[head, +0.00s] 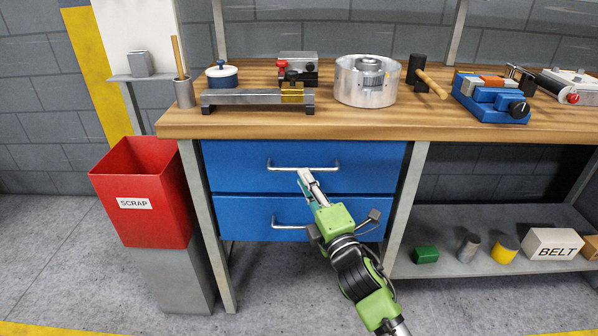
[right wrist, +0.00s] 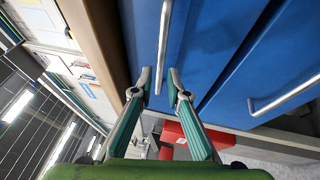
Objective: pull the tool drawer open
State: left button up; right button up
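Two blue drawers sit one above the other under the workbench, and both look closed. The upper drawer (head: 360,165) has a silver bar handle (head: 285,167). The lower drawer (head: 240,215) has a like handle (head: 285,227). My left gripper is not in view.
A red scrap bin (head: 145,215) stands left of the bench. The wooden benchtop (head: 330,125) above the drawers carries a metal drum (head: 366,82), a blue vise (head: 490,98) and other tools. A low shelf (head: 450,264) at right holds several small items.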

jog(key=x, duration=0.5)
jog(key=shift+b, duration=0.3)
grip_shut()
jog(key=shift+s+f, duration=0.1)
